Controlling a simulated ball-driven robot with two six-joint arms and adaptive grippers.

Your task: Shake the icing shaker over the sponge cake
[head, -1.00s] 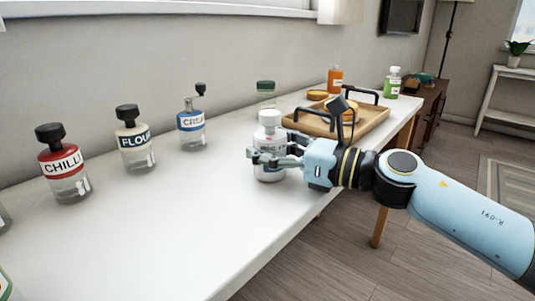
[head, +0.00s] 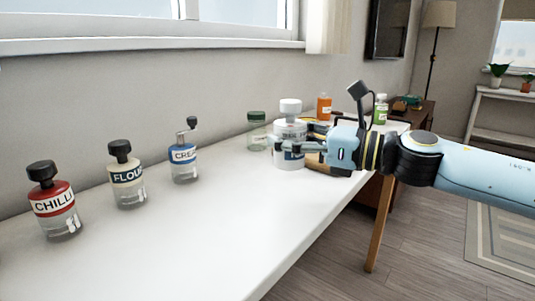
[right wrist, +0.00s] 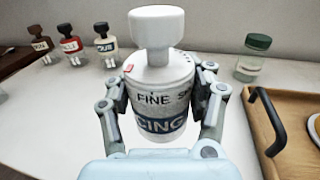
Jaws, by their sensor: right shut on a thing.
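The white icing shaker (head: 289,155), with a dark label band and a white knob top, is gripped by my right gripper (head: 287,146). In the right wrist view the shaker (right wrist: 157,85) stands upright between the two fingers, and it appears raised above the white table. The wooden tray (right wrist: 292,130) is to the right of the shaker in the right wrist view, with the edge of a plate (right wrist: 257,96) at the frame border. In the head view my right gripper and the shaker hide most of the tray. The sponge cake cannot be made out clearly. My left gripper is out of view.
Chilli (head: 54,205), flour (head: 127,177) and blue-labelled (head: 184,158) bottles stand along the wall side. A green-lidded jar (head: 257,130) stands behind the shaker. Orange (head: 324,107) and green (head: 380,111) bottles stand farther back. The near white tabletop (head: 200,230) is clear.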

